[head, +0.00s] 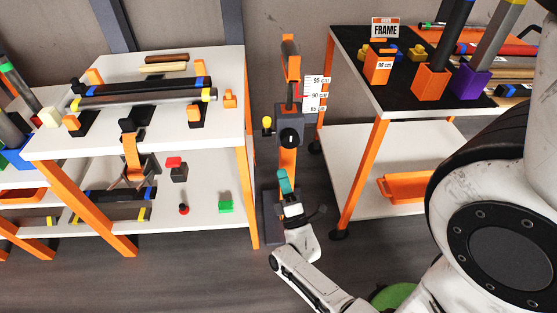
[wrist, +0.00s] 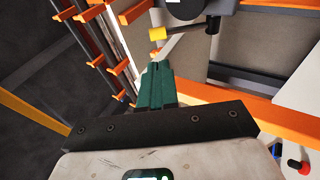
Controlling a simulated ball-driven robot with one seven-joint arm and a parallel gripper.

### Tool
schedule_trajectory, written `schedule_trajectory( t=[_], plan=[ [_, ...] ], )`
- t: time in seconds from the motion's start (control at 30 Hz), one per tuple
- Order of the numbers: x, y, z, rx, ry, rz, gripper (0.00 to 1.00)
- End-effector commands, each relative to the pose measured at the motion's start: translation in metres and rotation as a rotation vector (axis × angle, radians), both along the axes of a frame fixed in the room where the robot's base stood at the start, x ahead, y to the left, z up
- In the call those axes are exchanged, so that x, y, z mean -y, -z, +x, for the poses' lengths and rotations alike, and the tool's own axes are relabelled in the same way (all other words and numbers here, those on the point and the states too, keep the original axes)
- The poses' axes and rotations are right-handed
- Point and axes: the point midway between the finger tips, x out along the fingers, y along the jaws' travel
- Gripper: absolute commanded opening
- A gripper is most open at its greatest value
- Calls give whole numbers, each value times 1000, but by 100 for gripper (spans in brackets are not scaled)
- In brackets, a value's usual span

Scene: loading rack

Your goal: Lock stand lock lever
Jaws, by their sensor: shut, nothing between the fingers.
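The stand is an upright orange post (head: 287,158) with a dark grey clamp block (head: 290,124) bearing a round black knob. The lock lever shows as a yellow tip (head: 267,122) on the block's left side. In the wrist view the yellow tip (wrist: 157,33) sits beside the dark block (wrist: 190,8), just beyond my fingers. My gripper (head: 284,174) has teal fingers pointing up, in front of the post and below the block. It is shut and empty in the wrist view (wrist: 156,67). A gap to the lever shows in the head view.
A white-topped shelf (head: 200,117) with tubes and small parts stands left of the stand. A cart (head: 350,160) with a black top and orange legs stands to the right. A height scale (head: 316,94) is beside the post. The stand is in the gap between them.

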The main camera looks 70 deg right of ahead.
Motion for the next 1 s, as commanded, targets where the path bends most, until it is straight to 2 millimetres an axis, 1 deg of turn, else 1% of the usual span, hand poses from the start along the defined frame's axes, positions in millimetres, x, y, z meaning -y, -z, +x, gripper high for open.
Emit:
schedule_trajectory(
  t=[0.4, 0.6, 0.8, 1.0],
  plan=[
    [55, -43, 39, 3, 1, -2, 0],
    [77, -58, 55, 2, 1, 0, 0],
    [87, -66, 63, 1, -1, 2, 0],
    [89, -68, 65, 0, -1, 1, 0]
  ],
)
